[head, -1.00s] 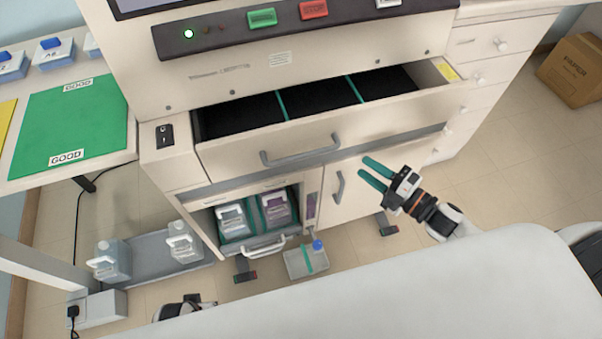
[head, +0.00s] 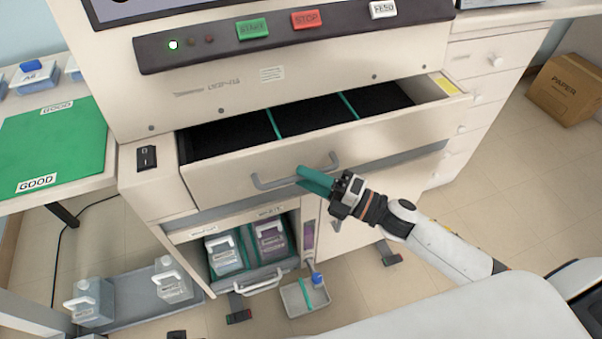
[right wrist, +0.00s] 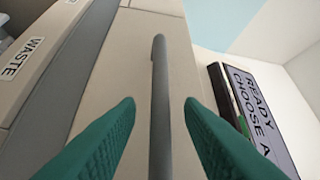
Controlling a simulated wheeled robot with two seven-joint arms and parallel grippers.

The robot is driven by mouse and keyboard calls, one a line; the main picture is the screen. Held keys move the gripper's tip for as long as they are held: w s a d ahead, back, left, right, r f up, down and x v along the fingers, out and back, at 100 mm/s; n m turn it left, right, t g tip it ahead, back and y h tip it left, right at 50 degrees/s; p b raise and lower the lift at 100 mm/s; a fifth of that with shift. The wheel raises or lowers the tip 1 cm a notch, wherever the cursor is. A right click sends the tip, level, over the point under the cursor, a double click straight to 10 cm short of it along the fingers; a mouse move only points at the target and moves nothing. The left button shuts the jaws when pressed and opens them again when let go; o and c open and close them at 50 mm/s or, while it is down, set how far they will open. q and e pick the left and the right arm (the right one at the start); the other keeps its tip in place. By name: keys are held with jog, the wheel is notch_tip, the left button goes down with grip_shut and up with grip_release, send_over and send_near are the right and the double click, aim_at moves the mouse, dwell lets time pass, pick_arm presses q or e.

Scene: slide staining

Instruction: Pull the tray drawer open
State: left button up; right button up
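The tray drawer (head: 225,183) of the cream machine stands partly open, its dark inside split by teal dividers. Its grey bar handle (head: 285,180) runs along the front. My right gripper (head: 302,178) is at the right part of this handle. In the right wrist view the handle bar (right wrist: 160,75) runs between the two teal fingers of the right gripper (right wrist: 160,102). The fingers are open, with a gap on each side of the bar. My left gripper's fingers are not in view.
Below the drawer, an open compartment holds bottles (head: 223,254), with a pulled-out handle (head: 258,284) in front. A small tray (head: 292,300) and a grey tray with jugs (head: 172,280) are on the floor. A paper box (head: 566,92) stands at right.

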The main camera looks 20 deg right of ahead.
jog(key=shift+x, duration=1)
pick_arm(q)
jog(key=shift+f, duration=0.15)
pick_arm(e)
grip_shut()
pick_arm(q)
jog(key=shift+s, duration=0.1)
pick_arm(e)
jog(key=shift+s, duration=0.1)
